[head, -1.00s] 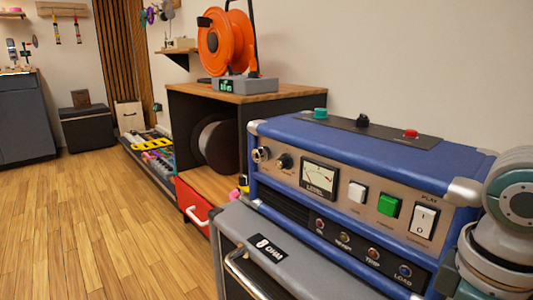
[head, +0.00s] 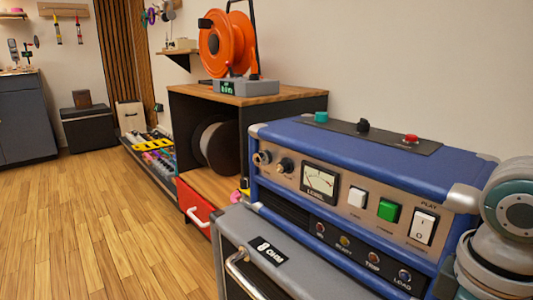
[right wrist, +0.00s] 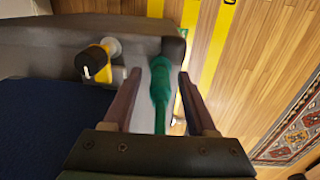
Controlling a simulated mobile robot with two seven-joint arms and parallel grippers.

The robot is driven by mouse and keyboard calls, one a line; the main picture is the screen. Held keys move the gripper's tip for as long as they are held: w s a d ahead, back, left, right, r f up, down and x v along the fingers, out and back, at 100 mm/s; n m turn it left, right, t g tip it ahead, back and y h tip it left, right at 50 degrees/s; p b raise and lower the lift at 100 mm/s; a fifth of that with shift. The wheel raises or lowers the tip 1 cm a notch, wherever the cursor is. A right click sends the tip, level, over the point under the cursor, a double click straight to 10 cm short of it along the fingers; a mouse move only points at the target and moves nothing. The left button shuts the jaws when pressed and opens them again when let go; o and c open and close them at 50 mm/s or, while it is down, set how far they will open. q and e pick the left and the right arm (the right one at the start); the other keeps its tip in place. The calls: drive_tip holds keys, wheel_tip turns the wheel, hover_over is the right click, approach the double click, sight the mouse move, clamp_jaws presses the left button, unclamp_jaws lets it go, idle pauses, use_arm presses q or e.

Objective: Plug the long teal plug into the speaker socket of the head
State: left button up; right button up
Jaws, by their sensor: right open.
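The blue head (head: 370,155) stands on a grey speaker cabinet (head: 300,285), its front panel with meter and switches facing me. No speaker socket shows on its visible faces. In the right wrist view a long teal-green plug (right wrist: 160,90) lies between the two fingers of my right gripper (right wrist: 162,90). The fingers are spread, with a gap on each side of it. The picture is blurred there, and I cannot tell what the plug's lower end touches. My right arm shows at the right edge of the head view, its gripper out of that picture. My left gripper is not in view.
A yellow plug-like piece (right wrist: 97,62) lies left of my right fingers, and a dark block (right wrist: 173,48) is just beyond them. An orange cable reel (head: 225,42) stands on a shelf unit with an open red drawer (head: 194,208). The wooden floor at left is clear.

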drive_tip(key=shift+p, duration=0.5)
clamp_jaws()
idle(0.5)
drive_tip(key=shift+r, duration=0.2)
idle(1.0)
drive_tip(key=shift+s+a+r+p, duration=0.1)
drive_tip(key=shift+a+r+p, duration=0.05)
drive_tip(key=shift+r+p, duration=3.05)
drive_tip(key=shift+f+p, duration=0.3)
drive_tip(key=shift+p, duration=0.05)
